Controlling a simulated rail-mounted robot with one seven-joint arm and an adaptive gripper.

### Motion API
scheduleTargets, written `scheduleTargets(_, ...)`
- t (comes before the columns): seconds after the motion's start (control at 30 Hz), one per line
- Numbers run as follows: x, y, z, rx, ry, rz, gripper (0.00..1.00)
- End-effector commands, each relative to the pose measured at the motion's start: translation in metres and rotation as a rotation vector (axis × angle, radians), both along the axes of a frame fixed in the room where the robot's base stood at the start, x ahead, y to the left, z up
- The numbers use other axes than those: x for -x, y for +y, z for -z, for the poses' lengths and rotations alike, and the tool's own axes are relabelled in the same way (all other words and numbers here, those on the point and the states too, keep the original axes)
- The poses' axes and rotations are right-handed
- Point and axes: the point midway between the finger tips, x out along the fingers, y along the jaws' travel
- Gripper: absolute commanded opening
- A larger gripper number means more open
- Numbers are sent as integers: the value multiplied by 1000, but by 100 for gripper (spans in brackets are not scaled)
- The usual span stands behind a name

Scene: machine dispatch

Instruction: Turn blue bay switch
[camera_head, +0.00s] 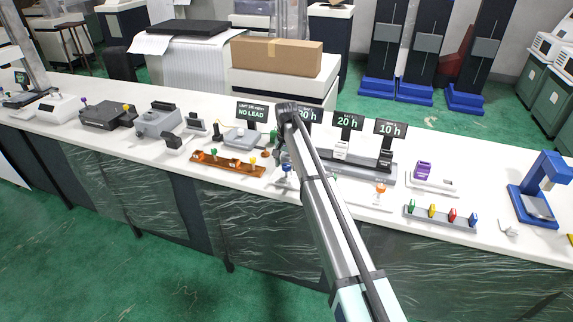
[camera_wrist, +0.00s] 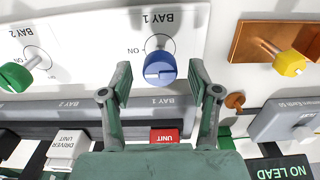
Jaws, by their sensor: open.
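In the head view the blue switch (camera_head: 287,169) shows beside my arm, which hides part of the panel. Whether the knob is turned on cannot be told.
A green knob (camera_wrist: 15,77) on BAY 2 lies to the left in the wrist view, and a yellow knob (camera_wrist: 289,63) on a copper panel (camera_wrist: 250,43) lies to the right. A red unit block (camera_wrist: 165,135) and a NO LEAD sign (camera_wrist: 285,170) are near the gripper.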

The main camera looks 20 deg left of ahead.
Motion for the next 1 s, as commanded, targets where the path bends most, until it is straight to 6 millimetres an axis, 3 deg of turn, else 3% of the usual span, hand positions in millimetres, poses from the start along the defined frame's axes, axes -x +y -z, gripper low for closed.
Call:
scheduleTargets(0.17,-1,0,-19,-1,-1,0,62)
scheduleTargets(0.6,-1,0,-98,-1,-1,0,62)
scheduleTargets(0.8,0,0,-115,0,0,0,62)
scheduleTargets(1.0,0,0,-118,0,0,0,62)
